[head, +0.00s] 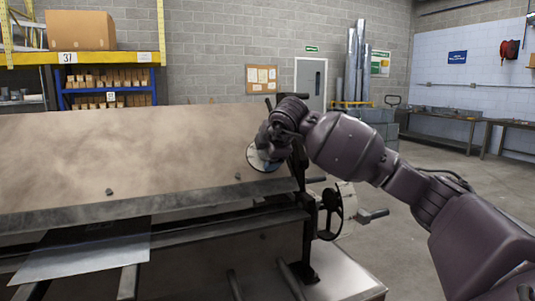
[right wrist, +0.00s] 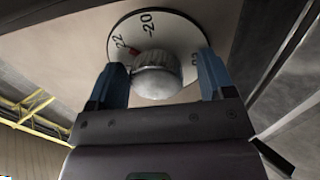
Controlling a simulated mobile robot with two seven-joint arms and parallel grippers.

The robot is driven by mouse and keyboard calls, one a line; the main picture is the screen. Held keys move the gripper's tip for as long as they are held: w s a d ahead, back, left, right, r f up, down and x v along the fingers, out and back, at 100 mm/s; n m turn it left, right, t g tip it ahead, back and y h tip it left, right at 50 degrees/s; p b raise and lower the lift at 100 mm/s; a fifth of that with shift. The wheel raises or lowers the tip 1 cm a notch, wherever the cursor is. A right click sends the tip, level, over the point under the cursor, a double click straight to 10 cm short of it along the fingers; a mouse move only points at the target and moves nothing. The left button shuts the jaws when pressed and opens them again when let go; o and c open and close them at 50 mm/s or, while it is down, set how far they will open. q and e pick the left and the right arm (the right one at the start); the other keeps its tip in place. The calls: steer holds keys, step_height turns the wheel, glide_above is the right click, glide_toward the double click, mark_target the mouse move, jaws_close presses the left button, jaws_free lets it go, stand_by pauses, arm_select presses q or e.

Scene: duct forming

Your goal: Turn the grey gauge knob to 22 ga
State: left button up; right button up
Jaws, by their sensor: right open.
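The grey gauge knob (right wrist: 158,75) is a round, ribbed knob at the centre of a white dial (right wrist: 178,27) in the right wrist view. The numbers 20 and 22 are readable; another at the right is partly hidden by a finger. My right gripper (right wrist: 163,82) is open, with one blue finger on each side of the knob; contact is unclear. In the head view the dial (head: 260,160) shows partly behind my right gripper (head: 266,146). My left gripper is out of view.
The dial is at the right end of a large sheet-metal machine (head: 130,150) with a dusty flat panel. A handwheel (head: 331,214) stands below and right of it. A metal sheet (head: 85,252) lies at the front left. Open floor (head: 400,235) is at the right.

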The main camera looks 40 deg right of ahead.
steer(key=shift+s+r, duration=0.2)
steer(key=shift+r, duration=0.05)
arm_select(q)
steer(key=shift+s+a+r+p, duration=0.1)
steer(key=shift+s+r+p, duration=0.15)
steer(key=shift+p, duration=0.2)
arm_select(e)
steer(key=v, duration=1)
steer(key=shift+a+f, duration=0.1)
steer(key=shift+s, duration=0.1)
